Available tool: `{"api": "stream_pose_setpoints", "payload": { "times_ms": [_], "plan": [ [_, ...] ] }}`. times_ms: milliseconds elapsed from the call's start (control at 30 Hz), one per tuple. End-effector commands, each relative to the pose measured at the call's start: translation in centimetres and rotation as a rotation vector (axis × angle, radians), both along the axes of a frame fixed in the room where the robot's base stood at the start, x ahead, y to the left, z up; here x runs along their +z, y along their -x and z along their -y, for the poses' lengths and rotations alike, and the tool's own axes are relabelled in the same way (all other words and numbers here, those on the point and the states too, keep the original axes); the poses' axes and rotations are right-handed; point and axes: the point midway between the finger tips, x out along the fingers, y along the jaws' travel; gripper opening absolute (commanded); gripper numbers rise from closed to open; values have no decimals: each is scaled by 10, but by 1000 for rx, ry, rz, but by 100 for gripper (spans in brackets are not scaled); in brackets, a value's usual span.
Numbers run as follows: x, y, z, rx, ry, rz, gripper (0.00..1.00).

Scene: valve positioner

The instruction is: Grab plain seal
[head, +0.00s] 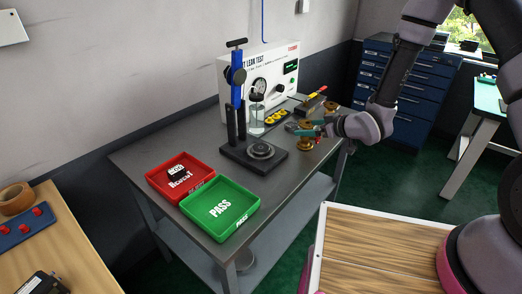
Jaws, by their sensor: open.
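My gripper (303,129), with teal fingers, is open over the right rear part of the grey bench. It is close to the brass parts, and whether it touches any of them is too small to tell. Small yellow pieces (277,117) sit in a dark holder just left of the gripper, in front of the tester. I cannot tell which piece, if any, is the plain seal. Brass parts (306,143) stand below and beside the gripper, partly hidden by the fingers and wrist.
The leak tester (262,80) stands at the back. A blue-handled press fixture (238,95) with a dark base (232,152) stands mid-bench, a clear cylinder (256,117) beside it. A red reject tray (153,183) holding a dark block and a green pass tray (247,192) are at the left front.

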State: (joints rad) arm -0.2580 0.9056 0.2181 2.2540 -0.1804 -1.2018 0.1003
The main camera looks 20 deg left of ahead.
Motion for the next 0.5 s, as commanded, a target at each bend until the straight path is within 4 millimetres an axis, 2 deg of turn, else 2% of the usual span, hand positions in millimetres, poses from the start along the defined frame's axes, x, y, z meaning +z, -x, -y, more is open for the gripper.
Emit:
{"api": "stream_pose_setpoints", "payload": {
  "times_ms": [33,100,233,367,500],
  "plan": [
    [-20,17,-12,41,-29,-5,100],
    [-36,35,-25,86,-73,5,100],
    [-54,61,-41,142,-135,17,100],
    [-61,72,-49,166,-166,26,100],
    [-67,68,-68,173,-174,29,100]
  ]
}}
